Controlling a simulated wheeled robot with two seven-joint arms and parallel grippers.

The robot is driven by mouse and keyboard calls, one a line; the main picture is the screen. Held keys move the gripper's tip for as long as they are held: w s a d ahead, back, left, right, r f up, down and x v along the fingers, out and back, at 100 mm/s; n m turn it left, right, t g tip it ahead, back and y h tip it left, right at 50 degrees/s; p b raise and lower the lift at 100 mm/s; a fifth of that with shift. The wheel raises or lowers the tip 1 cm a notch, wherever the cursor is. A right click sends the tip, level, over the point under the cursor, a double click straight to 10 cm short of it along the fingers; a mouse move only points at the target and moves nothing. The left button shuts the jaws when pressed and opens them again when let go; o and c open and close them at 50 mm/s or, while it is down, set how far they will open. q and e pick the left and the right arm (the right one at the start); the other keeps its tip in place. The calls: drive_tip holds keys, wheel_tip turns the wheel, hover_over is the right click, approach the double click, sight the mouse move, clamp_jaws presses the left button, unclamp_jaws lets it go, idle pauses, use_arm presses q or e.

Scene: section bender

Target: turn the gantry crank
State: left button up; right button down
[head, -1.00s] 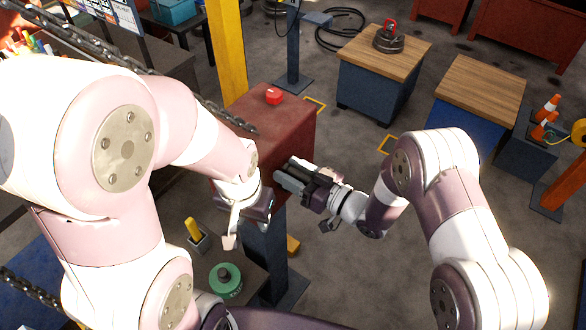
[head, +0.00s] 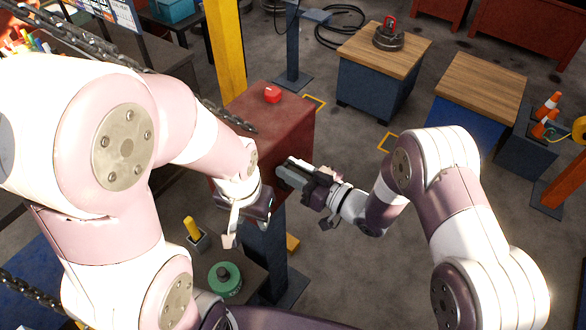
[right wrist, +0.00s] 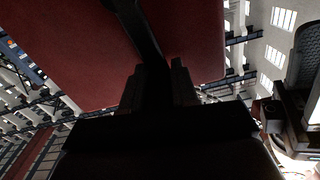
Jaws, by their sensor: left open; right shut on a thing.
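The red gantry housing (head: 285,125) stands on a dark post (head: 265,245) in the middle of the head view. My right gripper (head: 283,178) is against its near right side, coming in from the right. In the right wrist view, a dark bar (right wrist: 146,45), apparently the crank, runs across the red face and down between my right fingers (right wrist: 157,88), which are shut on it. The crank is hidden behind my gripper in the head view. My left gripper (head: 245,222) is open and hangs left of the post, apart from the right one.
A red button-like block (head: 272,95) sits on the housing, beside a yellow column (head: 226,50) and a chain (head: 150,70). Below are a green round object (head: 225,280) and a yellow-handled item (head: 193,228). Wood-topped cabinets (head: 385,60) stand farther back.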

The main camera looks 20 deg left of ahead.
use_arm(q)
drive_tip(key=shift+f, duration=0.2)
use_arm(e)
drive_tip(key=shift+s+f, duration=0.15)
drive_tip(key=shift+s, duration=0.05)
